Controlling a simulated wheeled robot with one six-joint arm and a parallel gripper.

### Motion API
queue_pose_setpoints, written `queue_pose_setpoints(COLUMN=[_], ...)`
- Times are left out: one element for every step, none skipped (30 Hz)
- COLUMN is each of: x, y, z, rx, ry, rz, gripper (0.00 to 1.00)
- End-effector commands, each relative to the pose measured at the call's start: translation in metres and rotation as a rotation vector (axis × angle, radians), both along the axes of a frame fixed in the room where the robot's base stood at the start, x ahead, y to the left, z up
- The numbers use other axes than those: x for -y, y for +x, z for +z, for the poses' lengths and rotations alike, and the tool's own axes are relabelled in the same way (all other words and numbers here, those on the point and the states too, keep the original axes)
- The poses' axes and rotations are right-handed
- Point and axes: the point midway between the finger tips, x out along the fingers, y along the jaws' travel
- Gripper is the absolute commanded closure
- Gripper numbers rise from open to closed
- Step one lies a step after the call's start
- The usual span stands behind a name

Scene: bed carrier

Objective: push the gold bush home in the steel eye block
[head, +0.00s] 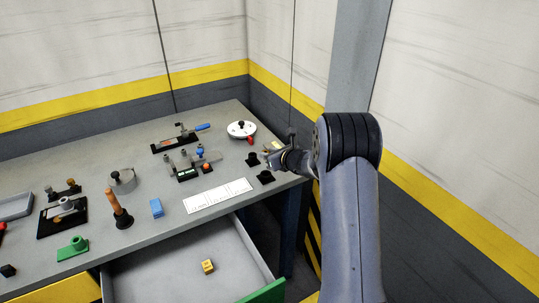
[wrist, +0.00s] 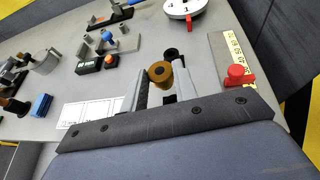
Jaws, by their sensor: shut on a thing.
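In the wrist view the gold bush (wrist: 160,73), a short ring with a dark bore, sits between the fingertips of my gripper (wrist: 162,80), which is shut on it. In the head view my gripper (head: 283,158) is over the right end of the bench, partly hidden by my arm. I cannot pick out the steel eye block for certain. A grey steel piece on a black base (head: 62,217) stands at the far left of the bench, well away from my gripper. Its eye is too small to make out.
A button fixture (head: 192,166), white strip (head: 218,195) and upright orange handle (head: 117,208) stand leftward. An open drawer (head: 183,270) juts below.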

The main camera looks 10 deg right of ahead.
Motion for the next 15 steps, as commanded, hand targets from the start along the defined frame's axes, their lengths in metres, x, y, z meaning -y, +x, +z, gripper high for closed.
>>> queue_pose_setpoints(x=[0.000,0.000,0.000,0.000,0.000,0.000,0.000,0.000,0.000,0.000,0.000,0.000,0.000,0.000,0.000], y=[0.000,0.000,0.000,0.000,0.000,0.000,0.000,0.000,0.000,0.000,0.000,0.000,0.000,0.000,0.000], z=[-0.002,-0.002,-0.003,-0.006,-0.009,-0.013,-0.016,-0.019,-0.024,-0.027,-0.031,-0.035,-0.039,-0.042,-0.046], rx=[0.001,0.001,0.002,0.000,0.000,0.000,0.000,0.001,0.001,0.001,0.001,0.001,0.001,0.001,0.001], ry=[-0.001,-0.001,-0.002,-0.002,-0.002,-0.002,-0.002,-0.002,-0.002,-0.002,-0.002,-0.002,-0.002,-0.002,-0.002], rz=[-0.001,-0.001,-0.001,-0.001,-0.001,-0.001,-0.001,-0.001,-0.001,-0.001,-0.001,-0.001,-0.001,-0.001,-0.001], gripper=[0.96,0.96,0.96,0.96,0.96,0.96,0.96,0.96,0.96,0.96,0.96,0.96,0.96,0.96,0.96])
